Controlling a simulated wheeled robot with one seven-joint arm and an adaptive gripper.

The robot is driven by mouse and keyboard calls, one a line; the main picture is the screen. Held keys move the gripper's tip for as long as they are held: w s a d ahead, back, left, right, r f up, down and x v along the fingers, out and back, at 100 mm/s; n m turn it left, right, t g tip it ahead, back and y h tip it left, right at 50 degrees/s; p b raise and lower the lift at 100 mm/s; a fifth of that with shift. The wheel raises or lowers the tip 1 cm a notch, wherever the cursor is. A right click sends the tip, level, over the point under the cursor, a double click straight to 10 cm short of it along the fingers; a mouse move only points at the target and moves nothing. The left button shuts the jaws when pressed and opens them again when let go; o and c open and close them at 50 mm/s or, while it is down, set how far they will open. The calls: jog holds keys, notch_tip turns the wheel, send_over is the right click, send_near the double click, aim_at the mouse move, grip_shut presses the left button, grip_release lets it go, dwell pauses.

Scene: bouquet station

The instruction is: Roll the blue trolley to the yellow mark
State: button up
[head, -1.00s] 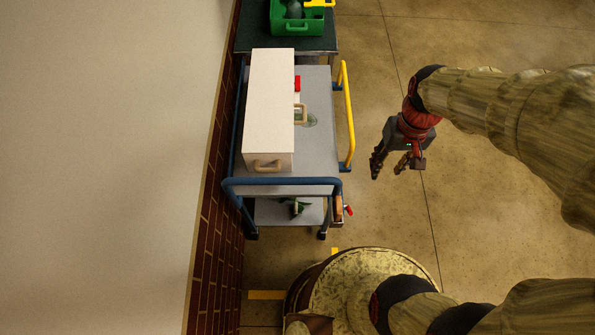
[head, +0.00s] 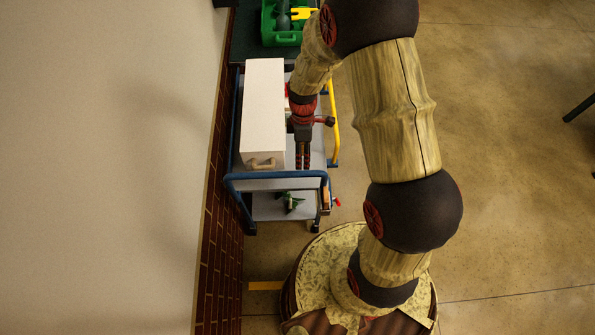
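The blue trolley (head: 277,176) stands along the wall, with a blue push handle at its near end, a grey top deck and a lower shelf. A yellow rail (head: 334,128) runs along its right side. The yellow mark (head: 266,286) is a floor stripe nearer than the trolley, left of my base; the trolley is apart from it. My gripper (head: 303,166) points toward the near handle, over the top deck and right of the white box. Its fingers look close together, but the angle hides whether they are shut. I cannot tell whether it touches anything.
A white box (head: 262,105) with a handle stands on the top deck. A dark table (head: 247,45) with a green crate (head: 283,38) stands beyond the trolley.

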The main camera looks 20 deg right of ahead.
aim_at(302, 172)
jog(key=shift+s+a+f+p, duration=0.15)
jog(key=shift+s+f, duration=0.1)
jog(key=shift+f, duration=1)
jog(key=shift+s+f+p, duration=0.15)
jog(key=shift+s+f, duration=0.05)
jog(key=shift+f, duration=1.05)
jog(key=shift+s+a+f+p, duration=0.15)
jog(key=shift+s+f, duration=0.1)
jog(key=shift+f, duration=1)
jog(key=shift+c, duration=1.1)
grip_shut()
